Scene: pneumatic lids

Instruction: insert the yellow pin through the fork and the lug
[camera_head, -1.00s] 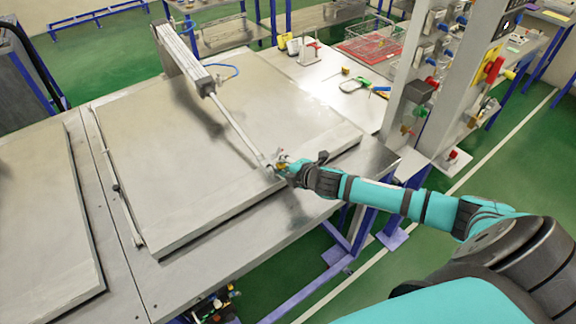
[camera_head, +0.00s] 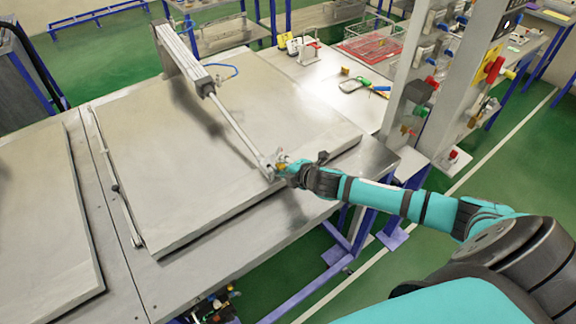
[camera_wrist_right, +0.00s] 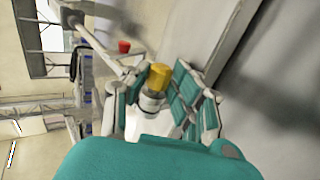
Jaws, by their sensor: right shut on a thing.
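The yellow pin (camera_wrist_right: 158,76) shows its yellow head between the fingers of my right gripper (camera_wrist_right: 160,92) in the right wrist view. In the head view my right gripper (camera_head: 279,168) is at the rod's end, near the front edge of the lid, with a small yellow spot of the pin (camera_head: 281,166) showing. The cylinder (camera_head: 183,56) has a long thin rod (camera_head: 236,126) reaching down to the gripper. The fork and the lug are too small and covered there to tell apart, and I cannot tell how far the pin sits in them. My left gripper is not in view.
The large grey lid (camera_head: 190,195) lies flat on the steel bench. A red-based wire basket (camera_head: 372,45) and small tools (camera_head: 355,84) lie at the back right. A grey post with coloured valves (camera_head: 425,85) stands to the right of the bench.

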